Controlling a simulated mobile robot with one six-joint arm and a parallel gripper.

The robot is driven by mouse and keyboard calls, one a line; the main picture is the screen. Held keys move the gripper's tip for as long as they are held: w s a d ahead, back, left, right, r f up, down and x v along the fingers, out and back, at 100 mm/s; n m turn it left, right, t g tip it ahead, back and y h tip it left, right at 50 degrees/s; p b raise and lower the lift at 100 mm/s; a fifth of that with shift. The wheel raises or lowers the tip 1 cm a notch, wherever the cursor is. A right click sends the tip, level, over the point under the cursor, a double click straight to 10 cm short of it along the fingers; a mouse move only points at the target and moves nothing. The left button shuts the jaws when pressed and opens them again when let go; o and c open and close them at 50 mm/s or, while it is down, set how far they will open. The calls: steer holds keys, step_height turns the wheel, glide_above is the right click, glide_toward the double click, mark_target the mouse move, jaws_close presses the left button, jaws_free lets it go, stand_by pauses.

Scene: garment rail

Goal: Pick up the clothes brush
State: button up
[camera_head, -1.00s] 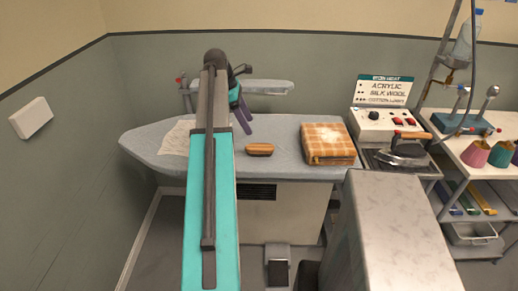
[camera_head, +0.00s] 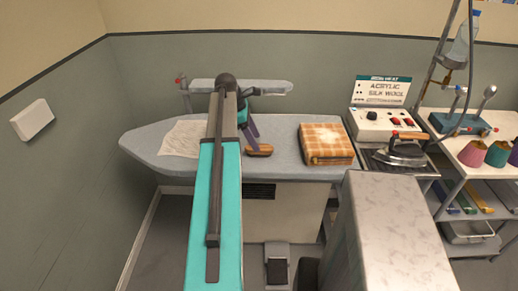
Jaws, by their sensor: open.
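The clothes brush (camera_head: 262,151) is a small brown wooden piece lying on the grey ironing board (camera_head: 290,168), left of a checked cloth block. My arm covers part of the board left of the brush.
An orange checked cloth block (camera_head: 326,144) sits right of the brush. A white paper or cloth (camera_head: 183,139) lies on the left. A narrow sleeve board (camera_head: 262,87) stands behind. An iron (camera_head: 405,152) rests at the right, beside a control box (camera_head: 385,122).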

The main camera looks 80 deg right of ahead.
steer(key=shift+p+x, duration=1.1)
steer(key=shift+x, duration=1.45)
steer(key=shift+w, duration=0.1)
steer(key=c, duration=1.2)
steer(key=shift+d+r+b, duration=0.1)
steer(key=shift+r+b, duration=0.7)
steer(key=shift+r, duration=0.8)
steer(key=s+a+r+b, duration=0.1)
steer(key=s+a+b, duration=0.1)
steer(key=a, duration=0.5)
steer(key=s+a+b, duration=0.1)
steer(key=s+a, duration=0.1)
steer(key=a, duration=0.6)
steer(key=shift+a+r+b, duration=0.25)
steer(key=shift+r+b, duration=0.1)
steer(key=shift+s, duration=0.1)
